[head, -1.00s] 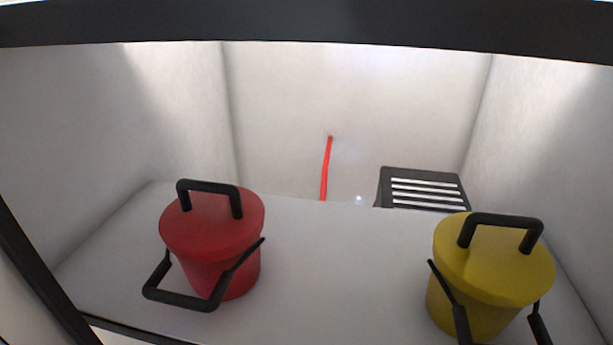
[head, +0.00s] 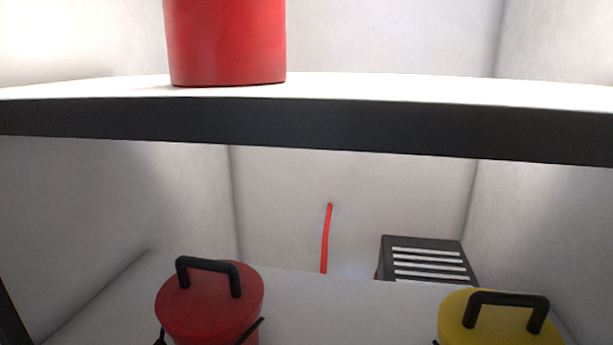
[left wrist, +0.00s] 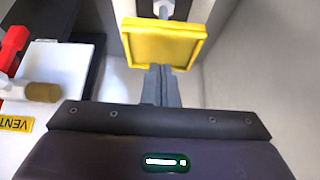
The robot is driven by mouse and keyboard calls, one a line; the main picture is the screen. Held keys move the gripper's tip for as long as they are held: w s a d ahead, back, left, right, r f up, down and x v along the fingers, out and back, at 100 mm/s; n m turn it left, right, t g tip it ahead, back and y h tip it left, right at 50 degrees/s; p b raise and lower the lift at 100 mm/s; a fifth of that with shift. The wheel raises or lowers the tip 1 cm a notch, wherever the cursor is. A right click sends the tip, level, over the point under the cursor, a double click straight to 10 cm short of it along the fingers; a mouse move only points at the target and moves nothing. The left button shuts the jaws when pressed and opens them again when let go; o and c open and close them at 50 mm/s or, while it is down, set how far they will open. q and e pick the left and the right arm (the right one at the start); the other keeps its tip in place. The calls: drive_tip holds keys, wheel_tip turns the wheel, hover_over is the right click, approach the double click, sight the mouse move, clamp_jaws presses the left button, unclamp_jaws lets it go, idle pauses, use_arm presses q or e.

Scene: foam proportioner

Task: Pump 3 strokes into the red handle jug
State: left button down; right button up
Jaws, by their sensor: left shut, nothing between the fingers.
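My left gripper (left wrist: 161,72) shows in the left wrist view with its fingers shut and empty. Its fingertips point at a yellow square plate or pad (left wrist: 163,43); I cannot tell whether they touch it. A grey metal fitting (left wrist: 163,9) shows beyond the pad. My right gripper is in neither view.
In the head view, a red lidded pot (head: 207,303) and a yellow lidded pot (head: 487,318) stand on the lower shelf. A red cylinder (head: 226,42) stands on the upper shelf. A yellow VENT label (left wrist: 13,123) and red lever (left wrist: 12,48) are left of my gripper.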

use_arm(q)
drive_tip(key=shift+s+f+b, duration=0.1)
drive_tip(key=shift+f+b, duration=1.65)
drive_tip(key=shift+f, duration=1.2)
wheel_tip(320, 180, up, 3)
drive_tip(key=p, duration=0.3)
drive_tip(key=shift+r, duration=0.1)
drive_tip(key=shift+r+p, duration=0.35)
drive_tip(key=shift+r, duration=1.1)
drive_tip(key=shift+r, duration=2)
